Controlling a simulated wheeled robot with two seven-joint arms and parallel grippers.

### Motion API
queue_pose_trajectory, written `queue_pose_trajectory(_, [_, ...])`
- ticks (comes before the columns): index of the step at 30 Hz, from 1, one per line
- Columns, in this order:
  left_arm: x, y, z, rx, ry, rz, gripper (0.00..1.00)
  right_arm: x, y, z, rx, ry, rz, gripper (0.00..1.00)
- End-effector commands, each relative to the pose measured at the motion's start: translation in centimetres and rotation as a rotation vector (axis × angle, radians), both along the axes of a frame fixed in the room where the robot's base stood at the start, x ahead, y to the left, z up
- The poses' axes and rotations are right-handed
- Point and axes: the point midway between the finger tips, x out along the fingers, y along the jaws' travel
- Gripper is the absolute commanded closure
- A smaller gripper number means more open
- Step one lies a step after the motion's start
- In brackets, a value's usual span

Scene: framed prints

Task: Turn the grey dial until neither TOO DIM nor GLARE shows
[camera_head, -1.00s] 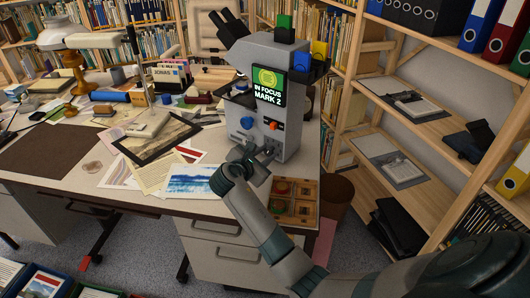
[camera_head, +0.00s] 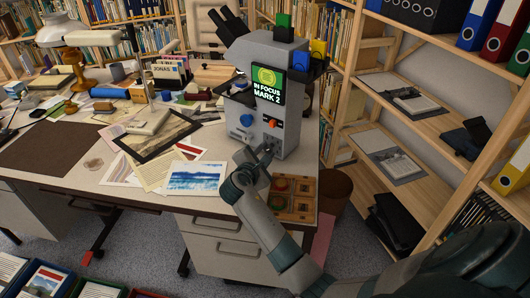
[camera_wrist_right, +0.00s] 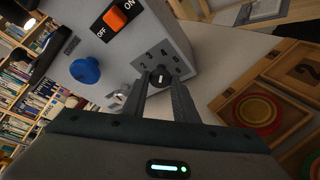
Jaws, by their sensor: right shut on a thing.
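The grey microscope-like device (camera_head: 285,60) stands at the right end of the desk. Its screen (camera_head: 268,85) reads IN FOCUS and MARK 2; neither TOO DIM nor GLARE shows. The dial (camera_wrist_right: 160,77), dark grey with a pale mark, sits low on the device's front beside printed numbers. My right gripper (camera_head: 265,154) reaches the lower front of the device. In the right wrist view its two fingers (camera_wrist_right: 165,85) are shut on the dial, one on each side. The head view hides the dial behind the gripper. My left gripper is not in view.
A blue knob (camera_wrist_right: 85,70) and an orange ON/OFF switch (camera_wrist_right: 115,17) are close to the dial. A wooden box (camera_head: 293,205) with coloured round pieces lies beside the gripper. Prints and papers (camera_head: 194,177) cover the desk to the left. Shelves (camera_head: 405,110) stand to the right.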

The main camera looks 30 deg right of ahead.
Motion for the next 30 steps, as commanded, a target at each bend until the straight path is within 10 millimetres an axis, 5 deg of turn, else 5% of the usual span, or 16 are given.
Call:
queue_pose_trajectory(5, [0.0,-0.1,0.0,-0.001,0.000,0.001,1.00,-0.1,0.0,-0.1,0.000,0.003,-0.002,0.96])
queue_pose_trajectory(6, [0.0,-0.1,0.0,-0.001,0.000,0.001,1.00,-0.1,0.0,-0.1,0.000,0.003,-0.002,0.67])
queue_pose_trajectory(8, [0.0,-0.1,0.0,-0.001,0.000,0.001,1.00,-0.1,0.0,-0.1,0.000,0.003,-0.002,0.56])
queue_pose_trajectory(20, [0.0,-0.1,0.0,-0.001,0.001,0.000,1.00,-0.2,0.2,0.0,-0.001,0.002,0.000,0.56])
queue_pose_trajectory(30, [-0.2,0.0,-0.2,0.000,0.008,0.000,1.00,-2.2,3.0,1.0,0.001,0.001,0.001,0.56])
